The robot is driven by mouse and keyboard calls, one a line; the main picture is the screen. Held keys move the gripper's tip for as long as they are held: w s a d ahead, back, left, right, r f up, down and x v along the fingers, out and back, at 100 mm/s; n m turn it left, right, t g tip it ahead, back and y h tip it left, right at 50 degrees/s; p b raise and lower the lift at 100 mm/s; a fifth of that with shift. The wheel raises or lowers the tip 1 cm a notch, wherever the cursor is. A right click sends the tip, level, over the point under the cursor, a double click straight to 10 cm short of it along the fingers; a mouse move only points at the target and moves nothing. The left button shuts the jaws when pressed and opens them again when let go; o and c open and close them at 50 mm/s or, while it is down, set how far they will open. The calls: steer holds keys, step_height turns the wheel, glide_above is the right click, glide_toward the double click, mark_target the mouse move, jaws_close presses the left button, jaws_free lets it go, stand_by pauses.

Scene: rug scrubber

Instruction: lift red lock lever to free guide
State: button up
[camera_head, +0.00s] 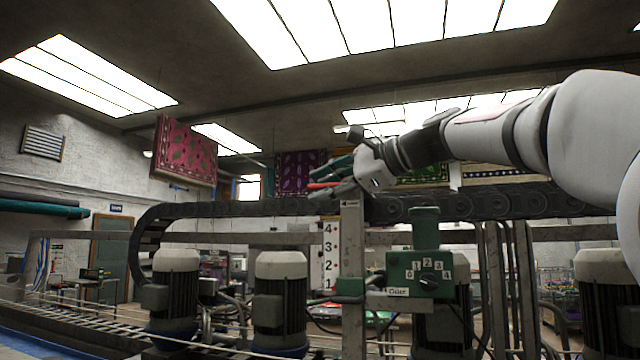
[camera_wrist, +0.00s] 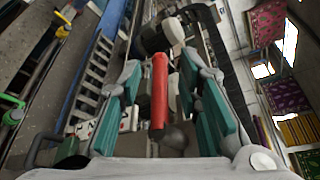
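The red lock lever (camera_wrist: 159,90) stands out as a red bar in the wrist view, between my two green-padded fingers. Gaps show on both sides of it, so the fingers look apart from it. My gripper (camera_wrist: 160,78) is open around the lever. In the head view my gripper (camera_head: 328,180) is at the top of a grey upright post (camera_head: 352,240), and a bit of the red lever (camera_head: 319,185) shows between the fingers. The lever's base is hidden there. A white scale (camera_head: 330,256) numbered 1 to 4 is beside the post.
A green box with a numbered dial (camera_head: 427,275) is right of the post. A dark cable chain (camera_head: 240,209) runs behind my gripper. Motors with light caps (camera_head: 281,265) stand below. Rugs (camera_head: 185,152) hang at the back. Open air is above my gripper.

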steer(key=shift+w+a+f, duration=0.1)
steer(key=shift+w+a, duration=0.2)
steer(key=shift+a, duration=0.05)
jaws_close()
